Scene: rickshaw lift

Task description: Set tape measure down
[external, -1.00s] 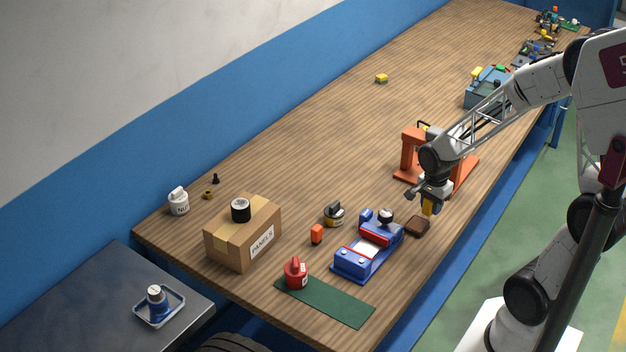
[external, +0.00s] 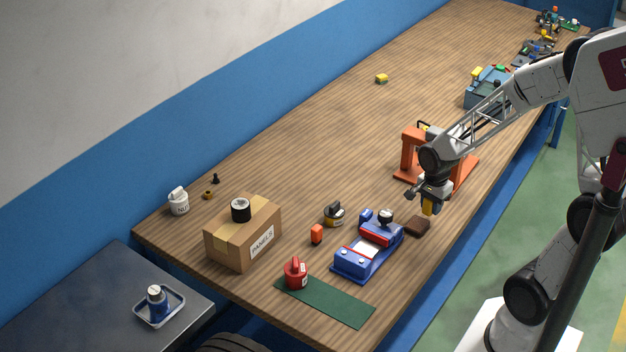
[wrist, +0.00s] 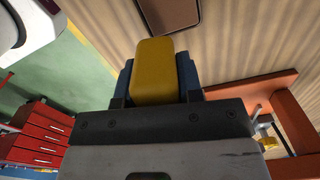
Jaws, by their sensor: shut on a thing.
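My gripper (external: 429,202) is shut on the yellow tape measure (external: 428,209) and points down near the front edge of the workbench. In the wrist view the tape measure (wrist: 154,72) sits between the two blue-grey fingers (wrist: 155,85), its yellow face showing. A dark brown pad (external: 418,227) lies on the bench just below and left of it in the external view. The pad (wrist: 168,12) also shows at the top of the wrist view, apart from the tape measure. The exact height of the tape measure above the bench is hard to tell.
An orange stand (external: 408,158) is close behind my gripper. A blue device (external: 366,250) with a black knob stands left of the pad. The bench's middle is mostly clear.

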